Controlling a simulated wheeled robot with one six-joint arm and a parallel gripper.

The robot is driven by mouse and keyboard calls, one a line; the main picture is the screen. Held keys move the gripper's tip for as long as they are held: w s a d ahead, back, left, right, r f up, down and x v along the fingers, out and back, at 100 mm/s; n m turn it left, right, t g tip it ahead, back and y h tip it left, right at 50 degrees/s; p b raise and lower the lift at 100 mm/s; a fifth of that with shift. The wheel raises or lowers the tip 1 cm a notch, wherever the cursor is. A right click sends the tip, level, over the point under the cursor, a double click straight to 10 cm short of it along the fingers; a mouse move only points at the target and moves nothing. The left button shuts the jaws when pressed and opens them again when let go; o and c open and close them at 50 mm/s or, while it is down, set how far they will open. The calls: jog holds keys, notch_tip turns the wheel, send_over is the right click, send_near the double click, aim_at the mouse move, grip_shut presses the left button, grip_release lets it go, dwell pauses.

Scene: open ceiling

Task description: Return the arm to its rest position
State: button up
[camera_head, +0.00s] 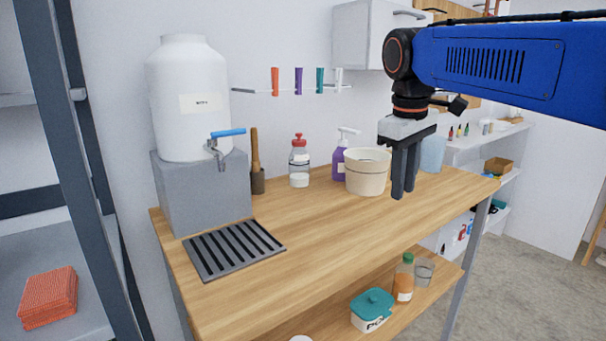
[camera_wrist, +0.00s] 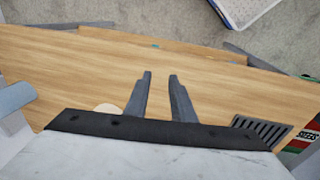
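My gripper (camera_head: 402,194) hangs from my blue arm, pointing down above the right part of the wooden workbench (camera_head: 290,245). In the wrist view my gripper's (camera_wrist: 160,74) two dark fingers stand apart with only bare bench between them. It is open and empty. In the head view the fingers are in front of the right side of a cream bucket (camera_head: 366,176). I cannot tell how far they are above the bench top.
A white water dispenser (camera_head: 190,120) stands at the left behind a slatted drip tray (camera_head: 234,250). A blue container (camera_head: 433,154) is behind my gripper. The front bench top is clear.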

jog(key=s+d+f+m+t, duration=0.1)
jog(key=s+d+f+m, duration=0.2)
jog(key=s+f, duration=0.7)
jog(key=s+d+f+m+t+y, duration=0.1)
jog(key=s+d+f+m, duration=0.3)
jog(key=s+f, duration=0.7)
notch_tip(320, 180, down, 3)
jog(key=shift+d+f+t, duration=0.2)
jog(key=shift+d+t, duration=0.3)
jog(key=shift+t, duration=0.1)
jog(key=shift+s, duration=0.1)
